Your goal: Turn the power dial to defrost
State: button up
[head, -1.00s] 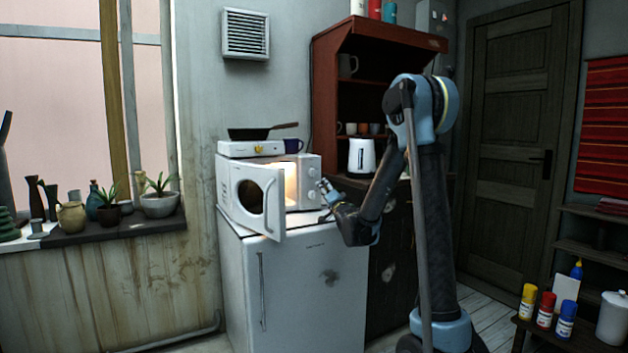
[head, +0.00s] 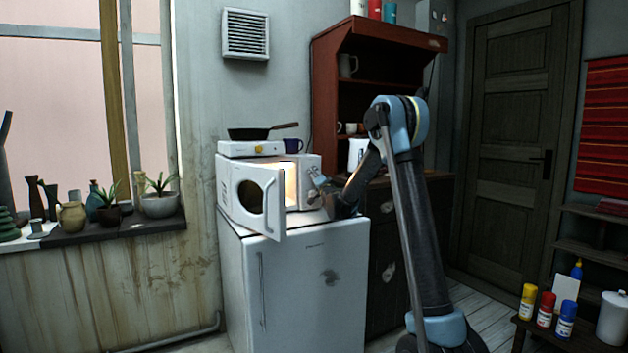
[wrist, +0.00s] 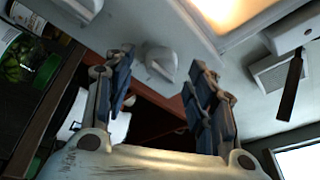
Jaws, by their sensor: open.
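The white microwave (head: 232,207) stands on the fridge with its door swung open and its inside lit. In the wrist view, one pale dial (wrist: 160,62) on the microwave's control panel (wrist: 128,25) shows between my gripper's fingertips, slightly beyond them. It is the one nearer the microwave's top. A second dial (wrist: 85,6) lies at the upper left, partly cut off. I cannot read any markings or which setting either dial points to. My gripper (wrist: 160,80) is open and empty; it also shows in the head view (head: 322,186), in front of the panel.
The open microwave door (head: 276,205) juts out left of my gripper. The white fridge (head: 300,290) is below. A red-brown cupboard (head: 322,90) stands behind my arm.

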jog(key=shift+x, duration=0.8)
jog(key=shift+s, duration=0.1)
jog(key=shift+c, duration=0.2)
jog(key=c, duration=1)
